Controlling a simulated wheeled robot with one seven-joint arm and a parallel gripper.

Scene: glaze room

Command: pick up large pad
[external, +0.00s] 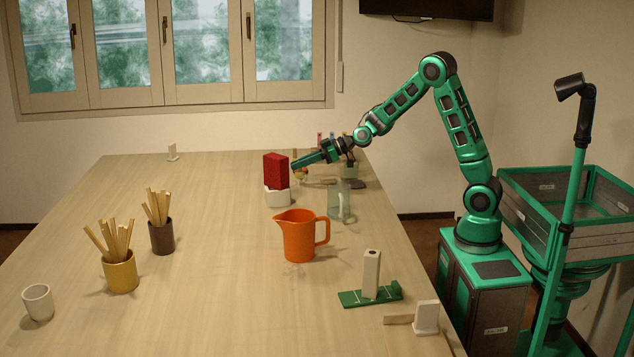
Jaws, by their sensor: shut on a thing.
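A red block-shaped pad (275,170), which I take for the large pad, stands upright at the far right part of the table. My gripper (294,166) reaches it from the right and is shut on its right side. The fingertips are small here and partly hidden by the pad. Right below the pad is a short white holder (277,197). I cannot tell whether the pad's bottom still touches the holder or is just clear of it.
A clear glass mug (339,202) and an orange jug (299,238) stand close by. Several small items lie under my arm. A white block (371,274) stands on a green board (355,298) in front. Cups with sticks (121,276) are at left. The table's (217,215) middle is clear.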

